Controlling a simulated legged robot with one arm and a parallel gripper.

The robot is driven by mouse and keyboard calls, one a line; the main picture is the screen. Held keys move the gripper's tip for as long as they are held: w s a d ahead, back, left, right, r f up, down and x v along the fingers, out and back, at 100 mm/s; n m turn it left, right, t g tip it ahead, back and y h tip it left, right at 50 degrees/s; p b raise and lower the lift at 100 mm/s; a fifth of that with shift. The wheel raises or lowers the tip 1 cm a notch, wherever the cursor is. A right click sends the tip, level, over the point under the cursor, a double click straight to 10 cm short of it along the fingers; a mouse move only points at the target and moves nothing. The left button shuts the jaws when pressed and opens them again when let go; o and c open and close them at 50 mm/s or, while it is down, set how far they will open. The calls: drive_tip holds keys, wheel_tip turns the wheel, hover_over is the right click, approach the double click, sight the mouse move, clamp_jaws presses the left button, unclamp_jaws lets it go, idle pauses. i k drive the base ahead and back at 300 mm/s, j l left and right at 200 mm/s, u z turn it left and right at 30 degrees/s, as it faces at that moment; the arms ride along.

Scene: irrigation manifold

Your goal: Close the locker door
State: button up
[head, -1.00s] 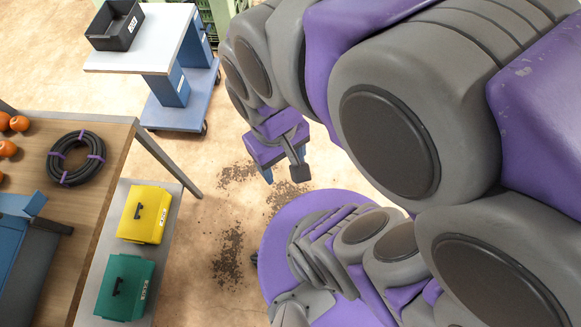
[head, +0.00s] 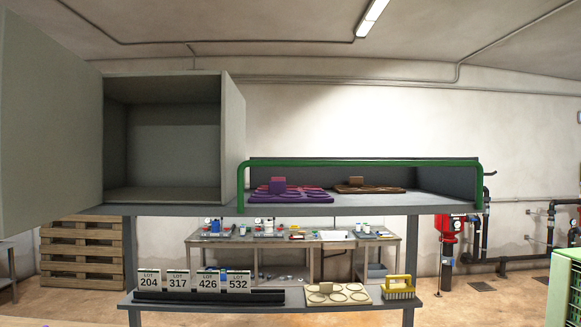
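The locker (head: 168,150) is a grey-green box on the left part of a raised shelf. Its front is open and the inside looks empty. The locker door (head: 48,125) is hinged at the locker's left side and stands swung wide open to the left, toward me. Its left edge is cut off by the picture.
A shelf bay with a green rail (head: 360,164) holds purple trays (head: 290,197) and a brown tray (head: 368,185), right of the locker. Below are number cards (head: 208,281), a brush (head: 399,287) and a ring tray (head: 337,294). Pallets (head: 82,250) stand behind at left. A green crate (head: 564,290) is at right.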

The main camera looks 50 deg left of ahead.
sight(51, 97)
drive_tip(key=u, duration=1.4)
drive_tip(key=j+u, duration=0.2)
drive_tip(key=j, duration=0.25)
drive_tip(key=i+j+u, duration=0.15)
drive_tip(key=j, duration=0.25)
drive_tip(key=j+u, duration=0.2)
drive_tip(key=j, duration=0.25)
drive_tip(key=i+j+u, duration=0.2)
drive_tip(key=j, duration=0.5)
drive_tip(key=z, duration=0.05)
